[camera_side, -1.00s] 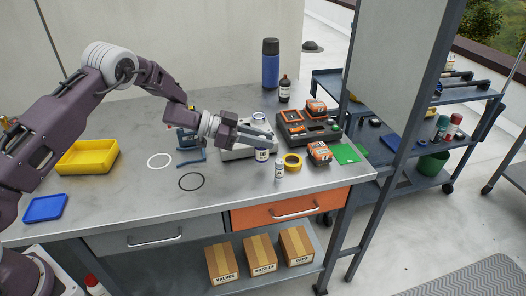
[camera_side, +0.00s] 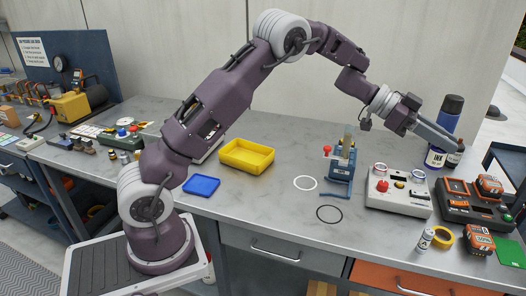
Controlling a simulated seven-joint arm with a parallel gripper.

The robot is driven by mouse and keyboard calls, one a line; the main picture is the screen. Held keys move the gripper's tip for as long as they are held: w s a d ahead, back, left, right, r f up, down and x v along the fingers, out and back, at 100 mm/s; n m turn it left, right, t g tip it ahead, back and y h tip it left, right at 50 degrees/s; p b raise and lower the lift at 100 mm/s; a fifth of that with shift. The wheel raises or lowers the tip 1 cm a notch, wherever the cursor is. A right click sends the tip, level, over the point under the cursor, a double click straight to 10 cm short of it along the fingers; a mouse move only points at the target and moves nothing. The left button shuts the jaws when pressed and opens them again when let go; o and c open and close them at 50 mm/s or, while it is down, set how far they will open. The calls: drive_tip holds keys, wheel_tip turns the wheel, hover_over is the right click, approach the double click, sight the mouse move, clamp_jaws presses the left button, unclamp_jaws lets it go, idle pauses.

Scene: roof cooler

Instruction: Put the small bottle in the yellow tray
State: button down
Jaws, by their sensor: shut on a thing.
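The small bottle (camera_side: 436,157), white with a dark blue band, hangs at the fingers of my gripper (camera_side: 448,140). My gripper is shut on it, and the fingers partly hide its top. It is up in the air, and in the picture it overlaps the back of the bench beyond the grey button box. The yellow tray (camera_side: 232,160) is an open, empty bin on the bench, well to the left of my gripper. Another small white bottle (camera_side: 425,241) stands at the front right of the bench.
A blue flask (camera_side: 449,115) and a dark labelled bottle (camera_side: 456,155) stand behind. Yellow tape (camera_side: 443,237) lies front right.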

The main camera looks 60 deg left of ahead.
drive_tip(key=a+r+n+t+y, duration=0.2)
drive_tip(key=a+n+t+y, duration=0.2)
drive_tip(key=a, duration=1)
drive_tip(key=n+y, duration=1.4)
drive_tip(key=y, duration=0.2)
hover_over(250, 155)
wheel_tip(250, 155, down, 22)
drive_tip(key=shift+d+f, duration=0.1)
drive_tip(key=shift+f, duration=0.1)
drive_tip(key=shift+f, duration=0.1)
drive_tip(key=c, duration=1.5)
unclamp_jaws()
drive_tip(key=shift+o, duration=1.1)
